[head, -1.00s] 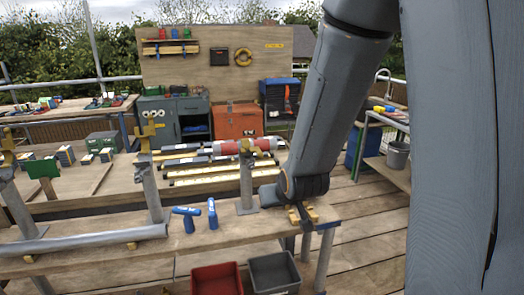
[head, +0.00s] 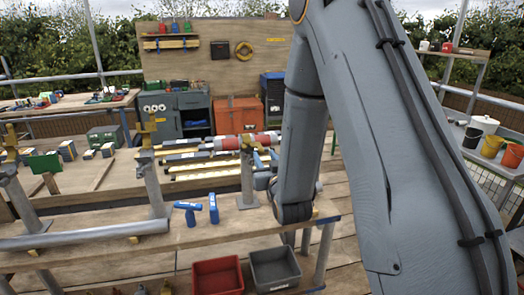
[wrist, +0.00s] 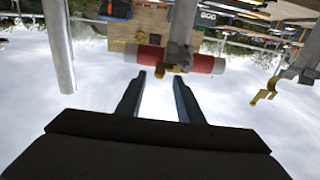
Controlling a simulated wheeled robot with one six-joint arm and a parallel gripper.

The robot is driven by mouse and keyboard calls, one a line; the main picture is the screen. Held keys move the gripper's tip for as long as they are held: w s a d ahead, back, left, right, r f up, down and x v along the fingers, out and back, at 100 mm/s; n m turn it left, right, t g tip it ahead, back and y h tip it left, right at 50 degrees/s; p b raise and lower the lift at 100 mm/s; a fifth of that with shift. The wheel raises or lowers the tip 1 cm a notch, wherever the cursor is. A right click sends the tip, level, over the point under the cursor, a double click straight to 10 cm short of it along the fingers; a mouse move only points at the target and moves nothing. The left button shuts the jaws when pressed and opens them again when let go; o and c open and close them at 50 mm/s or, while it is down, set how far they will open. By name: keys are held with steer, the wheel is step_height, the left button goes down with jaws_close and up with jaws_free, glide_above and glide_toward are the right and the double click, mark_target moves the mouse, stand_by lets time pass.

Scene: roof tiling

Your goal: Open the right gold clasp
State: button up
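The right gold clasp (head: 249,143) sits on top of the right grey post (head: 247,184) in the head view, beside my wrist. In the wrist view, which is upside down, a gold clasp (wrist: 172,69) is at the end of the near post, just ahead of my fingertips. My gripper (wrist: 160,80) is open and empty, with sky between its fingers. The clasp appears apart from the fingers. Its exact position, open or shut, is too small to tell. A second gold clasp (wrist: 263,94) on another post, with its arm sticking out, is at the right of the wrist view.
Two blue tools (head: 213,209) lie on the front bench. A grey pipe (head: 85,235) lies at its left. Red (head: 217,277) and grey (head: 275,269) bins are below.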

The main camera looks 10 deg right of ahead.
mark_target(262, 151)
steer(key=shift+w+p, duration=0.6)
steer(key=shift+w, duration=1.7)
jaws_close()
